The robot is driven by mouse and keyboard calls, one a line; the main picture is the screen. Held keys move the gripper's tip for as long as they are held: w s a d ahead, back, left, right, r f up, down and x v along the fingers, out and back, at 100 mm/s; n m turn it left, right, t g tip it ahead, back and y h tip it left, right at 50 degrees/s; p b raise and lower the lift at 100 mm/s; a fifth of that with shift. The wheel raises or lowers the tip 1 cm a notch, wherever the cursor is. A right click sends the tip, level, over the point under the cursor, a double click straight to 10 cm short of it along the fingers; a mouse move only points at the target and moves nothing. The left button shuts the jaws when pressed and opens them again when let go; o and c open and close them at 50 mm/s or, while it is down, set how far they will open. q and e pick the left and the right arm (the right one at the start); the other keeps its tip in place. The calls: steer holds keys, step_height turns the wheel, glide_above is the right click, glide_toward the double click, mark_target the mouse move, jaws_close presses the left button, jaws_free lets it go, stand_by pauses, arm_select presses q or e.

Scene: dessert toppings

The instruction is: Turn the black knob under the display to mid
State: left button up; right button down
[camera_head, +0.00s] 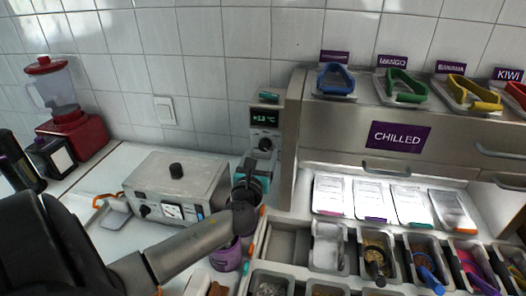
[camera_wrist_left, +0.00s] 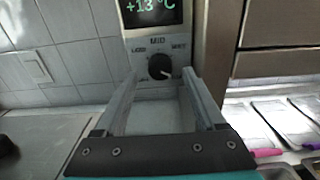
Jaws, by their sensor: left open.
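The black knob (camera_wrist_left: 159,66) sits on a grey panel under the dark display (camera_wrist_left: 152,12), which shows green digits reading about +13 °C. Small labels stand left, above and right of the knob; the upper one looks like MID. A pale mark on the knob points to the lower right, away from the upper label. In the head view the knob (camera_head: 265,144) and display (camera_head: 264,117) are on the upright unit at the counter's back. My left gripper (camera_wrist_left: 161,76) is open and empty, its fingers on either side of the knob in the wrist view; contact cannot be told.
A grey box appliance (camera_head: 176,187) with a black top knob stands left of my left gripper. The CHILLED cabinet (camera_head: 398,137) rises close on the right. Topping bins (camera_head: 328,247) lie in front of it. A red blender (camera_head: 68,115) is far left.

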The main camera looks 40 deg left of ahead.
mark_target(265, 145)
arm_select(q)
steer(key=shift+x, duration=1.2)
jaws_close()
